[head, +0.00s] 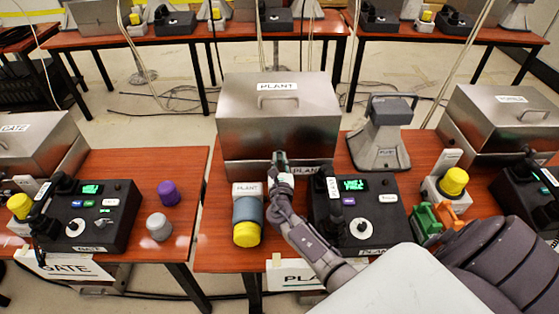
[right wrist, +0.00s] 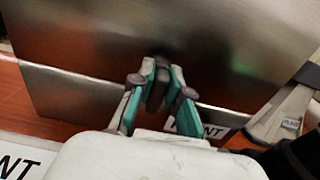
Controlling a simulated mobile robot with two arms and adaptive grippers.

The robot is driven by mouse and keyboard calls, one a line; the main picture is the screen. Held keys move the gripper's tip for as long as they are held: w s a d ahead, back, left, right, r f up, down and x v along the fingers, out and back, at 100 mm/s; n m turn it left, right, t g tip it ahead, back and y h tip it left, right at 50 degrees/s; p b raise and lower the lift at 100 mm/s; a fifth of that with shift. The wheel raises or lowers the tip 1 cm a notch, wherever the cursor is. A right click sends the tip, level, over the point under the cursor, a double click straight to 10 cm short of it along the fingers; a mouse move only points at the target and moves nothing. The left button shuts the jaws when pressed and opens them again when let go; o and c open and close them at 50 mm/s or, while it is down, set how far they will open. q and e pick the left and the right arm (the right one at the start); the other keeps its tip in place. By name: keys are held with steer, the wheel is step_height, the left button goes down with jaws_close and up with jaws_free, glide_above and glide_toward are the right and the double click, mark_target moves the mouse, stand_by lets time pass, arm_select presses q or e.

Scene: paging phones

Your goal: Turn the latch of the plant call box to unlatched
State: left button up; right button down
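The plant call box (head: 255,105) is a brushed-metal box with a PLANT label and a handle on top, on the middle table. My right gripper (head: 281,162) is at the low middle of its front face and hides the latch in the head view. In the right wrist view, a small dark knob, which looks like the latch (right wrist: 157,92), sits between the teal-padded fingertips of the right gripper (right wrist: 163,82). The fingertips lie close on both sides of it; I cannot tell whether they press on it. The latch's marking cannot be read. My left gripper is out of view.
A black PLANT phone console (head: 375,215) stands right of my arm, with a grey-and-yellow cylinder (head: 247,222) on the left. A grey horn speaker (head: 380,140) stands right of the box. A GATE set (head: 100,215) is at left; another metal box (head: 500,115) is at right.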

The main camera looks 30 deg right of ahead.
stand_by(0.3)
steer(key=shift+f+m+b, duration=0.15)
steer(key=shift+m+b, duration=0.25)
steer(key=shift+b, duration=0.15)
steer(key=m+b, duration=0.2)
steer(key=m, duration=0.1)
steer(key=shift+s+d+f+b, duration=0.1)
steer(key=shift+d+f+b, duration=0.05)
steer(key=shift+b, duration=0.25)
steer(key=shift+s+d+f+m+b, duration=0.1)
steer(key=shift+f+m+b, duration=0.05)
steer(key=shift+m+b, duration=1.95)
steer(key=shift+s+d+f+m+b, duration=0.15)
steer(key=shift+m+b, duration=1.45)
steer(key=shift+m, duration=0.95)
steer(key=shift+w+d+f+m+b, duration=0.1)
steer(key=shift+m+b, duration=1.75)
steer(key=shift+m, duration=0.5)
